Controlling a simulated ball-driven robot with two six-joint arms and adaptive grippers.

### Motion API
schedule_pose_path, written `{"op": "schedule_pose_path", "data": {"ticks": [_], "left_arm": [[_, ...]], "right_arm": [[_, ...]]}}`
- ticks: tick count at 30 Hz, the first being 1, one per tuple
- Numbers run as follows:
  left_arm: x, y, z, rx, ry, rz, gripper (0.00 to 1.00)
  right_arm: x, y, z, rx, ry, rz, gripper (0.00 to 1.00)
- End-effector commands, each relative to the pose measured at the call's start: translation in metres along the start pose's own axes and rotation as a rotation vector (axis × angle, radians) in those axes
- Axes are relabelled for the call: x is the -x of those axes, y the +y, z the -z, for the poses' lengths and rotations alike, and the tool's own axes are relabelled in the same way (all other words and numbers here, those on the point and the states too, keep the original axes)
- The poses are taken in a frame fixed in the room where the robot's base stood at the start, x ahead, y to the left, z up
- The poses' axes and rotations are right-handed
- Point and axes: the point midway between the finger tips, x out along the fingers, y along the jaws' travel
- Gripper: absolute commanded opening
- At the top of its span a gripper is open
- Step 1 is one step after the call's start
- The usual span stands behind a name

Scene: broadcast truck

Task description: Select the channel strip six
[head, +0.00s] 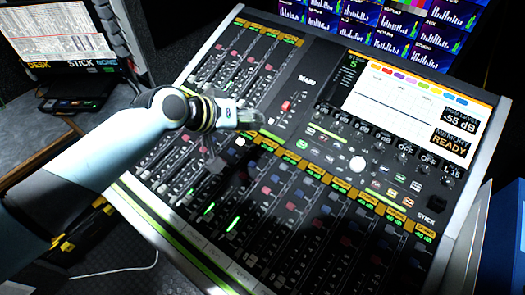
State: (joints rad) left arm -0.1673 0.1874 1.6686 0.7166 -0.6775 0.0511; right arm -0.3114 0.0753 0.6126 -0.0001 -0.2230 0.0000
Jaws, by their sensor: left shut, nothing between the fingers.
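The mixing console (300,72) fills the middle of the head view, tilted, with two banks of channel strips. The lower bank has orange and green labels (290,157) at the strip tops; their text is too small to read, so I cannot tell which strip is six. A small display (352,64) at the console's top shows a green 5. My left gripper (256,119) is shut and empty. It appears over the console's middle, near the upper end of the lower bank; I cannot tell whether it touches. Its arm hides part of the left strips. My right gripper is out of view.
The console screen (420,108) shows "-55 dB" and "MEMORY READY". Monitors (400,30) stand behind the console. A desk with another screen (55,30) is at the upper left. A white cable (120,270) lies on the floor at the lower left.

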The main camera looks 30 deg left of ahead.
Motion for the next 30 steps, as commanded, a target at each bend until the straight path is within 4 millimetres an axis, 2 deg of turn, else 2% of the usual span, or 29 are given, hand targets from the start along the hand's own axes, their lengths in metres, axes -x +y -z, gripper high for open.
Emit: {"op": "schedule_pose_path", "data": {"ticks": [5,9,21,30], "left_arm": [[-0.005,-0.004,-0.004,0.0,0.0,0.0,0.0],[-0.015,-0.011,-0.012,0.0,0.0,0.0,0.0],[-0.053,-0.039,-0.04,0.001,-0.001,0.001,0.0],[-0.062,-0.045,-0.045,0.0,0.0,0.0,0.0]], "right_arm": [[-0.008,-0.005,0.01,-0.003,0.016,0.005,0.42],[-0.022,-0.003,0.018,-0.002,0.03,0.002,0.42],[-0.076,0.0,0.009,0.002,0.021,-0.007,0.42],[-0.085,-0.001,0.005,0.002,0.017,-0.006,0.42]]}}
